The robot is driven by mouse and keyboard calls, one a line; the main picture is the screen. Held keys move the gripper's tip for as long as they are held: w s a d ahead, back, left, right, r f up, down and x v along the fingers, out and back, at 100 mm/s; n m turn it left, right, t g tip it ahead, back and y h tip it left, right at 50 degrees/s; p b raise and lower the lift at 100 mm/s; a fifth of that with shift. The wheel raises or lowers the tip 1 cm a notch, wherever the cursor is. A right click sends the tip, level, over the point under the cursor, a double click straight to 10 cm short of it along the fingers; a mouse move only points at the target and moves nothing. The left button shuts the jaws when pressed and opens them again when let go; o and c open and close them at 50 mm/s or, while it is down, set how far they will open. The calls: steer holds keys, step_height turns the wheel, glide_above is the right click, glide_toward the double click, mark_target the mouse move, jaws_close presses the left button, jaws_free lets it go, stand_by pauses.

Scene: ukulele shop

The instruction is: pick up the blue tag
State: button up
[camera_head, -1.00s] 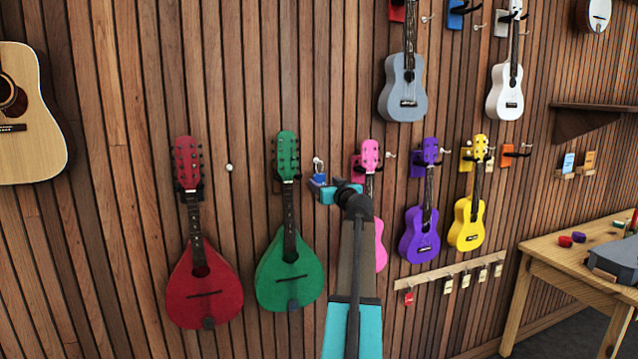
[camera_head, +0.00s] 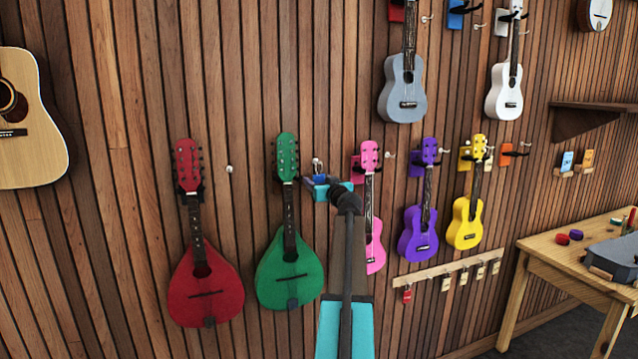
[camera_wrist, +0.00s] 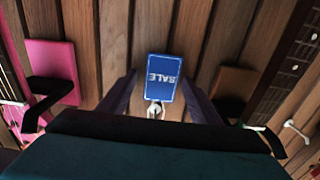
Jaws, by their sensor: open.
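The blue tag (camera_wrist: 162,76) is a small rectangle marked SALE, shown upside down in the wrist view. It hangs on a small pale hook against the slatted wall. In the head view the tag (camera_head: 320,179) is small and partly covered by my gripper (camera_head: 322,187). In the wrist view my gripper (camera_wrist: 161,88) is open, with one dark finger on each side of the tag. A gap shows between the tag and each finger. I cannot tell how deep the tag sits between them.
The green mandolin (camera_head: 290,270) hangs just left of my gripper, and the pink ukulele (camera_head: 375,255) just right. In the wrist view a pink mount (camera_wrist: 52,70) and a brown block (camera_wrist: 235,83) flank the fingers. A bare peg (camera_head: 229,169) stands further left.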

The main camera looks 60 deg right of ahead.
stand_by(0.3)
steer(key=c, duration=1.1)
steer(key=shift+r, duration=0.2)
steer(key=shift+r+b, duration=0.4)
steer(key=shift+b, duration=0.05)
steer(key=b+v, duration=0.5)
steer(key=v, duration=1.3)
steer(key=shift+w+a+r, duration=0.1)
steer(key=shift+r, duration=0.1)
